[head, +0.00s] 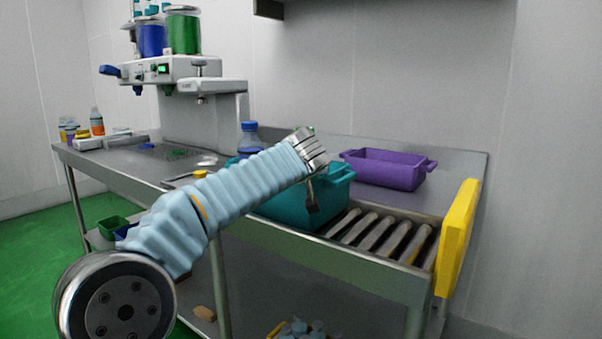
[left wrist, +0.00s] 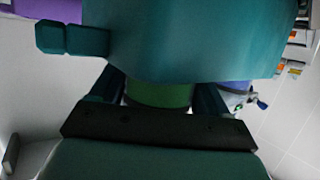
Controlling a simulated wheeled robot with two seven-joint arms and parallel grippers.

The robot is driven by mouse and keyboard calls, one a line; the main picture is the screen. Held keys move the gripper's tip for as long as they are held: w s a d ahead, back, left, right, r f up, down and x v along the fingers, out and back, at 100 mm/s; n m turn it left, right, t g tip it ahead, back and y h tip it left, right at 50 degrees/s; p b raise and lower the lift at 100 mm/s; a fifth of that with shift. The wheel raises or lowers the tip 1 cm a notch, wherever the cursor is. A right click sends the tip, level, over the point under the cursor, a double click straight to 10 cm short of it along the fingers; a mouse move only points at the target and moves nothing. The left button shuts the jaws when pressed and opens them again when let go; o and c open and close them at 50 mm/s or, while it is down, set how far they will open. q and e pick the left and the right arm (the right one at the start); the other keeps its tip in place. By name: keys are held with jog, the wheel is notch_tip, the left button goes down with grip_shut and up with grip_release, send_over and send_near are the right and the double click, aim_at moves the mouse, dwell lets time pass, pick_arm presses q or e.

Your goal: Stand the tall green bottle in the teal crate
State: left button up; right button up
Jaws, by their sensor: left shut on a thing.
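The teal crate (head: 290,208) sits on the roller end of the bench, partly behind my left arm. Its wall fills the upper part of the left wrist view (left wrist: 190,40). My left gripper (head: 313,205) is at the crate in the head view, with one dark finger showing against it. In the left wrist view the gripper is shut on the green bottle (left wrist: 160,94), seen as a green band between the fingers. Most of the bottle is hidden, so its tilt and the height of its base cannot be told. My right gripper is not in view.
A blue-capped bottle (head: 250,137) stands by the crate's left side, partly behind my arm. A purple crate (head: 384,170) is behind to the right. Bare rollers (head: 378,232) lie right of the teal crate, ending at a yellow panel (head: 456,235). A dispenser (head: 170,70) stands back left.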

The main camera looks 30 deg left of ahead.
pick_arm(q)
jog(key=o, duration=1.5)
jog(key=shift+c, duration=0.2)
jog(key=b+v, duration=0.2)
jog(key=v, duration=1)
jog(key=shift+r, duration=0.1)
